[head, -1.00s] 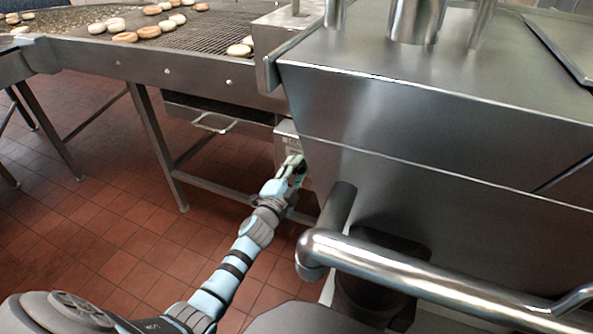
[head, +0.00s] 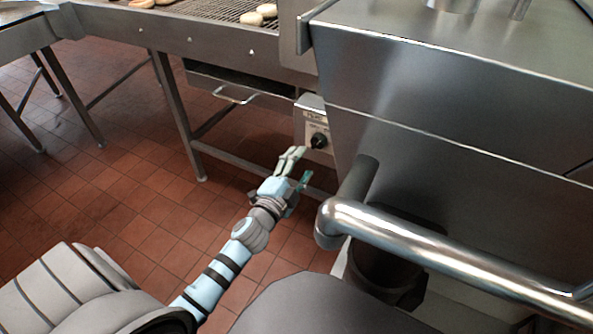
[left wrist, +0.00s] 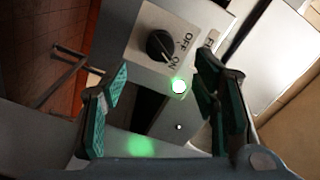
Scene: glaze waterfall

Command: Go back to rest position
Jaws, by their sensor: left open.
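My left gripper (head: 299,168) is open and empty in the head view, a little below and left of a control box (head: 311,112) with a black knob (head: 319,140). In the left wrist view, the knob (left wrist: 160,46) sits on a plate marked OFF and ON, with its pointer toward ON. A green light (left wrist: 179,86) is lit beside it. The open green-padded fingers of the left gripper (left wrist: 158,100) stand apart, with the knob beyond them and not touched. My right gripper is not in view.
A steel machine (head: 430,90) fills the right side, with a thick pipe rail (head: 430,240) in front. A conveyor (head: 215,10) with round pastries (head: 258,15) runs at the back. A drawer handle (head: 235,96) hangs under it. Red tiled floor (head: 130,180) is free at the left.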

